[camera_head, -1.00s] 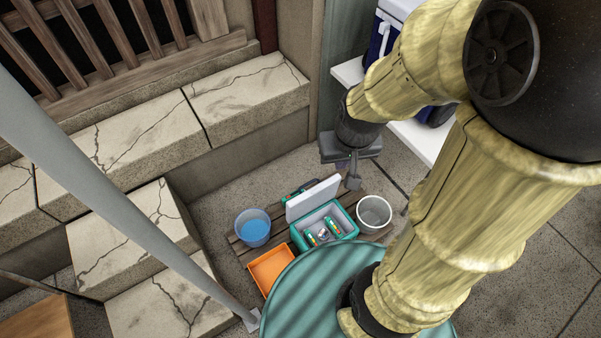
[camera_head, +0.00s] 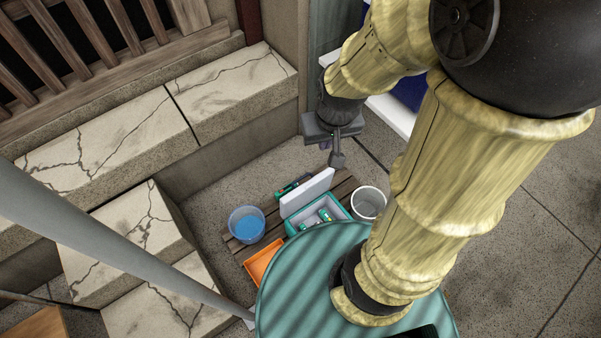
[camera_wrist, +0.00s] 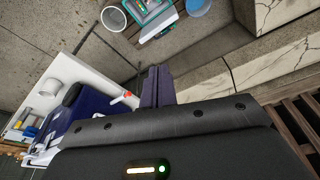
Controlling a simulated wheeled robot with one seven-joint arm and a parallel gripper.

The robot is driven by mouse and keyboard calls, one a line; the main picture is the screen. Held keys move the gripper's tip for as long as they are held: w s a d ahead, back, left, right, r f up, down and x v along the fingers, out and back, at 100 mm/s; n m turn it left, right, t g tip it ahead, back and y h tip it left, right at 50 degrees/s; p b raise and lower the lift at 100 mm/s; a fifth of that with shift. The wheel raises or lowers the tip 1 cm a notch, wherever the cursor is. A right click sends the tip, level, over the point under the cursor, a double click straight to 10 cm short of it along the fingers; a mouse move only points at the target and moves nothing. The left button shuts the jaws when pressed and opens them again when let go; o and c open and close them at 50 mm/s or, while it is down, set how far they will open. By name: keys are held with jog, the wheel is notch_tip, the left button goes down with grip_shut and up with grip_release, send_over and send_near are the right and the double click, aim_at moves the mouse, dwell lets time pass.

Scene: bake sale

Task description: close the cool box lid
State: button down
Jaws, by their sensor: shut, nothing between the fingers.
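The cool box is a small green box (camera_head: 344,204) with a pale inside, low on a slatted wooden platform. Its white lid (camera_head: 307,192) stands open and tilted up along the box's back edge. Several green items lie inside; part of the box is hidden by the teal round surface in front. My gripper (camera_head: 337,161) is shut and empty, above and behind the lid, apart from it. In the wrist view my gripper's fingers (camera_wrist: 157,84) point toward the lid (camera_wrist: 159,27) and the box (camera_wrist: 139,8), with a gap between.
A tub of blue liquid (camera_head: 247,224) stands left of the box, an orange tray (camera_head: 262,263) front left, a white bucket (camera_head: 368,203) right. A green item (camera_head: 293,185) lies behind the lid. A white shelf (camera_head: 390,112) and stone steps (camera_head: 100,145) flank the area.

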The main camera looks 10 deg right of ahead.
jog(key=w+f+n+b, duration=0.1)
jog(key=w+f+b, duration=0.9)
jog(key=f, duration=0.7)
jog(key=w+f+n+b, duration=0.2)
jog(key=w+f+b, duration=0.8)
jog(key=f, duration=0.8)
jog(key=w+f+n+y+b, duration=0.1)
jog(key=w+f+b, duration=0.9)
jog(key=f+b, duration=0.4)
notch_tip(320, 180, down, 4)
jog(key=shift+w+d, duration=0.2)
jog(key=shift+d, duration=0.2)
jog(key=d+b+x, duration=0.1)
jog(key=b+x, duration=0.3)
jog(key=x, duration=0.6)
jog(key=s, duration=0.3)
jog(key=shift+s+d+r+b, duration=0.25)
jog(key=shift+s+d+b, duration=0.1)
jog(key=shift+s, duration=0.05)
